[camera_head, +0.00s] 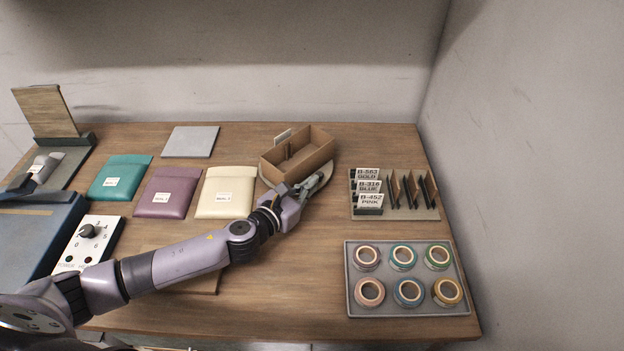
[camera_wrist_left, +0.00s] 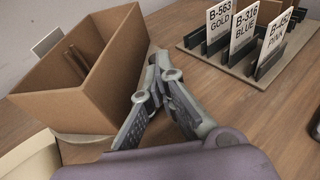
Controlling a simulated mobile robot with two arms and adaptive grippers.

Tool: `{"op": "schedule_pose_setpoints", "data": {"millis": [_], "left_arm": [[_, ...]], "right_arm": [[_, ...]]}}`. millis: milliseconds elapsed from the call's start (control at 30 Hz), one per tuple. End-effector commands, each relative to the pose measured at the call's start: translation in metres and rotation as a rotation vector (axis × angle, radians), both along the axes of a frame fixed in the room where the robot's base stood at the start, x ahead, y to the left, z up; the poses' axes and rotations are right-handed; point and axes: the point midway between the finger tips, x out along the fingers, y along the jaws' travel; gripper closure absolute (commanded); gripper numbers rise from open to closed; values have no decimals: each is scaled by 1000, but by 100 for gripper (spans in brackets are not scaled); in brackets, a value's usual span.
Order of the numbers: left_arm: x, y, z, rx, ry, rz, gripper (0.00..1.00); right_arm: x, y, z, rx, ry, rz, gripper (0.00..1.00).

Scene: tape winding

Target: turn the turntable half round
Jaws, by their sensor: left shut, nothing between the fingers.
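The turntable (camera_head: 264,184) is a pale round disc, mostly hidden under an open cardboard box (camera_head: 286,166). A strip of its edge shows in the left wrist view (camera_wrist_left: 84,140). The box stands turned at an angle on it, with a divider inside and a small white tag at its back. My left gripper (camera_head: 322,180) is shut and empty, low beside the box's right side at the disc's right edge. In the left wrist view its fingers (camera_wrist_left: 156,65) lie close along the box wall; I cannot tell whether they touch it. My right gripper is not in view.
A rack (camera_head: 408,213) with labelled cards stands right of the box. A grey tray (camera_head: 408,312) of tape rolls lies nearer. Teal, purple and cream pouches (camera_head: 226,190) and a dial panel (camera_head: 92,240) lie left. Bare wood shows between my arm and the tray.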

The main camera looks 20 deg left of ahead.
Motion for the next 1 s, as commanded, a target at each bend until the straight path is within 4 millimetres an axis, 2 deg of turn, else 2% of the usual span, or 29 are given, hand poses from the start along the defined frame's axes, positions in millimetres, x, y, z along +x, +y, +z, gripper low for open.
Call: {"op": "schedule_pose_setpoints", "data": {"millis": [200,1000], "left_arm": [[15,-5,-4,0,1,0,100],[19,-9,-4,-1,2,47,100]], "right_arm": [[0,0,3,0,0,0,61],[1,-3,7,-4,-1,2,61]]}}
